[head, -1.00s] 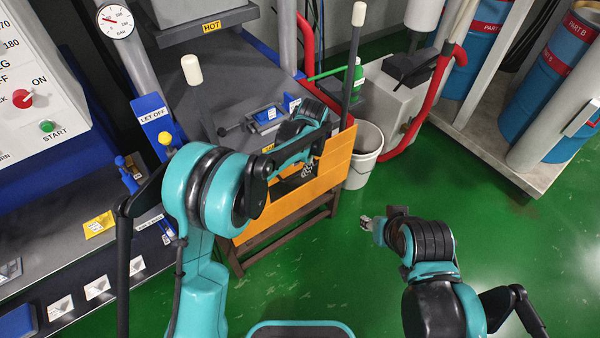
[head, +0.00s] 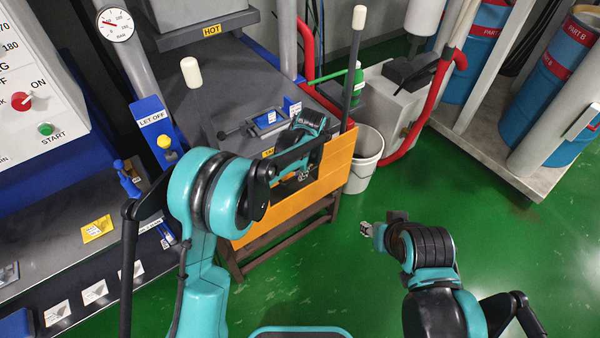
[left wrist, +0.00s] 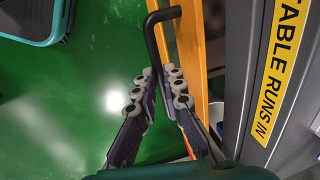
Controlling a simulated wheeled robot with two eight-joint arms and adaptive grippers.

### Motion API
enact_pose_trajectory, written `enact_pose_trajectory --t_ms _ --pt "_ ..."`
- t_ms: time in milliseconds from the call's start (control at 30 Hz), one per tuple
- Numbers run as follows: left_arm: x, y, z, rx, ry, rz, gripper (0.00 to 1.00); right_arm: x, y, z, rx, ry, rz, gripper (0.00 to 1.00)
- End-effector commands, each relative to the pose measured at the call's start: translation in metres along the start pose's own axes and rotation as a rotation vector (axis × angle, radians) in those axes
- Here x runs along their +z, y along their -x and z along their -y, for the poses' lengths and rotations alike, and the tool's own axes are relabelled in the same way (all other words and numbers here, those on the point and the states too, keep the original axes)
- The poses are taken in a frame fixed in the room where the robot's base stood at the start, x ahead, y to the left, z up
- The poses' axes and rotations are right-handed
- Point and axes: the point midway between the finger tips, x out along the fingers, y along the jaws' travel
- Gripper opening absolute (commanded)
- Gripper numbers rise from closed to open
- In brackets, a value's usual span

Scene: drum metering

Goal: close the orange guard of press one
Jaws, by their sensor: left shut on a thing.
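The orange guard (head: 336,170) is an upright panel along the front edge of the grey press table. It also shows in the left wrist view (left wrist: 188,45) as an orange strip with a black bent handle (left wrist: 154,42) beside it. My left gripper (head: 304,174) is at the guard's face, partly hidden by my own arm. In the left wrist view its fingers (left wrist: 158,80) are shut on the black handle. My right gripper (head: 367,229) hangs over the green floor, right of the guard and apart from it. Its jaw state is too small to tell.
A white bucket (head: 366,158) stands right of the guard. A control panel (head: 38,95) is at the left, and blue drums (head: 550,78) are at the back right. The front floor is clear.

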Motion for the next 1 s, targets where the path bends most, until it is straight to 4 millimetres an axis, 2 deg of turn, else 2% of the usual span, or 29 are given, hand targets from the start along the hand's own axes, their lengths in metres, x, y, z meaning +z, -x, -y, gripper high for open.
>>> enact_pose_trajectory --t_ms 167,267,700,900,1000 --pt "0.000 0.040 0.008 -0.002 0.000 0.000 0.00 -0.016 0.022 0.000 0.000 0.000 0.000 0.40" --pt "0.000 0.070 0.014 -0.002 0.000 0.000 0.00 -0.028 0.039 0.000 0.000 0.000 0.000 0.40" --pt "0.000 0.225 0.043 -0.002 0.000 -0.001 0.00 -0.084 0.118 0.000 0.000 0.000 0.000 0.40" --pt "0.000 0.286 0.054 -0.002 0.000 -0.001 0.00 -0.106 0.148 0.000 0.000 0.000 0.000 0.40" --pt "0.000 0.310 0.059 -0.002 0.000 -0.001 0.00 -0.114 0.159 0.000 0.000 0.000 0.000 0.40"
